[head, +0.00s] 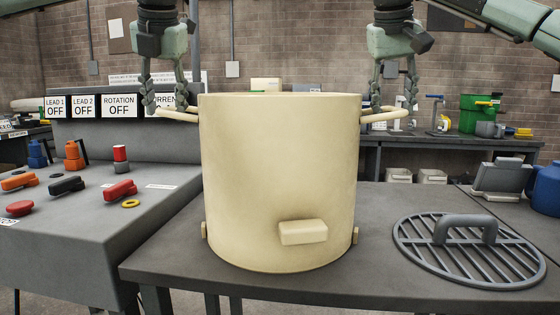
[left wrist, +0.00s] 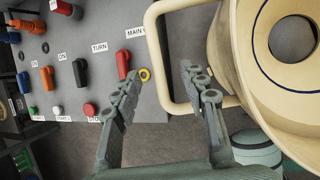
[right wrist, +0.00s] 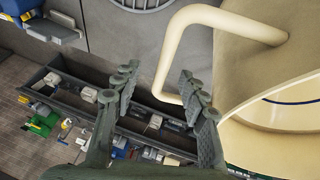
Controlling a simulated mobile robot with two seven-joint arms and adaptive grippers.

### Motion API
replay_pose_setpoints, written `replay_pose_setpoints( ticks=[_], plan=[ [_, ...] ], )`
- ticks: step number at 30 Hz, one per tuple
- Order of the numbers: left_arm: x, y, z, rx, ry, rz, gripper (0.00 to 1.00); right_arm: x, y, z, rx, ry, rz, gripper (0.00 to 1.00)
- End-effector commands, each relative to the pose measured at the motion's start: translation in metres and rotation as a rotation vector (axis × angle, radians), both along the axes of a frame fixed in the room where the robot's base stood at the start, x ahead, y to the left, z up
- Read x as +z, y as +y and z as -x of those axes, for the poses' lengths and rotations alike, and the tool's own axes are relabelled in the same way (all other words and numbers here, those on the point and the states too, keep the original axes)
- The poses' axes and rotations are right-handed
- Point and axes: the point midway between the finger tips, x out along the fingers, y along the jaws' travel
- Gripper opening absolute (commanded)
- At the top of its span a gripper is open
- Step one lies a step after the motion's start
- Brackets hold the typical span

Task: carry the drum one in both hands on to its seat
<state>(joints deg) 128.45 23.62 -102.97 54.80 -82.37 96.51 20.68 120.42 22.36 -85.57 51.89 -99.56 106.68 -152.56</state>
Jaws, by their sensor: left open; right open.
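The drum one (head: 280,180) is a large cream pot standing upright on a dark grey table (head: 210,279). It has a loop handle on each side and a small block low on its front. My left gripper (head: 168,103) is open above the left handle (head: 178,115); in the left wrist view that handle (left wrist: 153,45) shows between the fingers. My right gripper (head: 396,103) is open at the right handle (head: 385,116); in the right wrist view the handle (right wrist: 168,70) shows between the fingers. Neither is closed on a handle. I cannot identify the seat.
A round grate (head: 470,250) with a grey handle lies right of the drum. A control console (head: 100,220) with coloured knobs stands on the left. A grey device (head: 503,177) and a blue vessel (head: 547,190) stand at the right. A back bench holds a green bin (head: 480,112).

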Motion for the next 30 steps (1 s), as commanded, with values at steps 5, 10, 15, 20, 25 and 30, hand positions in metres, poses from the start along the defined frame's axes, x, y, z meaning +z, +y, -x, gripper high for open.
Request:
replay_pose_setpoints(
  ticks=[5,10,15,20,25,30],
  plan=[
    [-0.013,0.002,-0.006,-0.001,0.001,0.000,0.43,-0.013,-0.003,-0.005,0.000,0.000,0.000,0.43],
    [-0.016,0.002,-0.007,-0.001,0.000,0.000,0.43,-0.015,-0.004,-0.006,0.000,-0.001,0.000,0.43],
    [-0.016,0.002,-0.007,-0.001,0.000,0.000,0.41,-0.015,-0.004,-0.006,0.000,-0.001,0.000,0.41],
    [-0.015,0.002,-0.007,-0.001,0.000,0.000,0.22,-0.015,-0.004,-0.006,0.000,-0.001,0.000,0.22],
    [-0.015,0.002,-0.007,-0.001,0.000,0.000,0.01,-0.015,-0.003,-0.006,0.000,-0.001,0.000,0.01],
    [-0.015,0.002,-0.007,-0.001,0.000,0.000,0.00,-0.015,-0.004,-0.006,0.000,-0.001,0.000,0.00]
  ],
)
